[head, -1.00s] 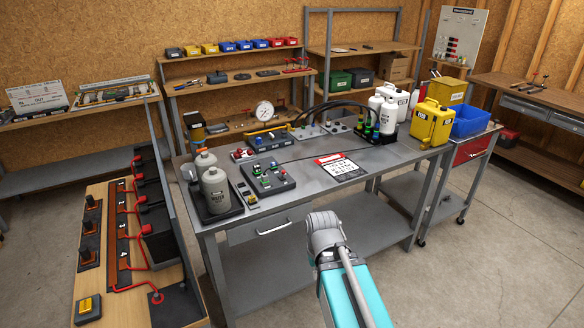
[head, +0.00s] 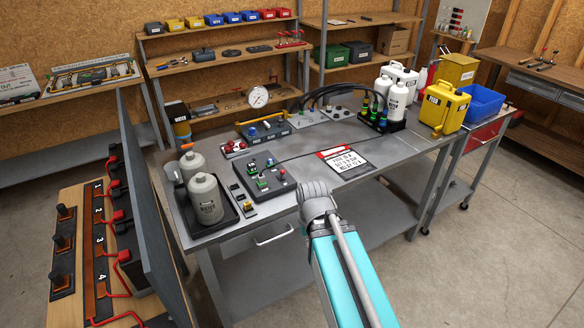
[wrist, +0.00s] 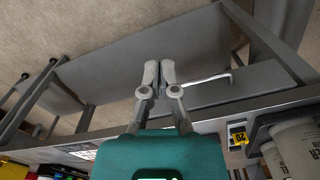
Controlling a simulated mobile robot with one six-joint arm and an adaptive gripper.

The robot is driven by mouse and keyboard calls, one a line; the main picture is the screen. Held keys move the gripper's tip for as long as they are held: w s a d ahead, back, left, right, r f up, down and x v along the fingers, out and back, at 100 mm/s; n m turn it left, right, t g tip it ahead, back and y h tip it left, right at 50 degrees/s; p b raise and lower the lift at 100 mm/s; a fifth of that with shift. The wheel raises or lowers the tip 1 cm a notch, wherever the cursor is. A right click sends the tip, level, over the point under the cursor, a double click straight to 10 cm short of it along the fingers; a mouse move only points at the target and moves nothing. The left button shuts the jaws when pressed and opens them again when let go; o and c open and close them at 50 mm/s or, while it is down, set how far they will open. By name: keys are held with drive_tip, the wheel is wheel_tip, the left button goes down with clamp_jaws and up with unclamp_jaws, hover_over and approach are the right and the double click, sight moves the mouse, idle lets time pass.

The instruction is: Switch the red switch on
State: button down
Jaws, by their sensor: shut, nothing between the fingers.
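A small module with red parts (head: 235,148) sits on the grey workbench (head: 300,170) in the head view. Which of its parts is the red switch is too small to tell. A dark control box (head: 266,178) with green and blue parts stands in front of it. Beside the box is a small panel with a yellow part (head: 248,206), which also shows in the wrist view (wrist: 238,136). My gripper (wrist: 160,66) is shut and empty, seen against the bench's front side and lower shelf. In the head view my arm hides the gripper.
Grey bottles in a black tray (head: 239,207) stand at the bench's left end. A sign with a red header (head: 343,162) lies mid-bench. White bottles (head: 396,100), a yellow jug (head: 443,108) and a blue bin (head: 482,100) are at the right. A drawer handle (head: 273,237) sticks out in front.

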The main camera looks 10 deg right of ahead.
drive_tip(key=shift+w+a, duration=0.1)
drive_tip(key=shift+w, duration=0.3)
drive_tip(key=shift+w, duration=0.15)
drive_tip(key=w+d+r+m+t+y+b, duration=0.1)
drive_tip(key=w+d+r+m+t+y, duration=0.1)
drive_tip(key=w+m, duration=0.5)
drive_tip(key=w+d+r+m+t+y+b, duration=0.1)
drive_tip(key=w+d+r+m+t+y, duration=0.1)
drive_tip(key=w+d+m+y, duration=0.2)
drive_tip(key=w+d+r+m+t+y+b, duration=0.1)
drive_tip(key=w+d+m, duration=0.4)
drive_tip(key=w+m, duration=0.6)
drive_tip(key=r+t+y, duration=0.1)
drive_tip(key=t+y, duration=0.1)
drive_tip(key=shift+d+y, duration=0.2)
drive_tip(key=shift+y, duration=0.2)
drive_tip(key=shift+f, duration=0.1)
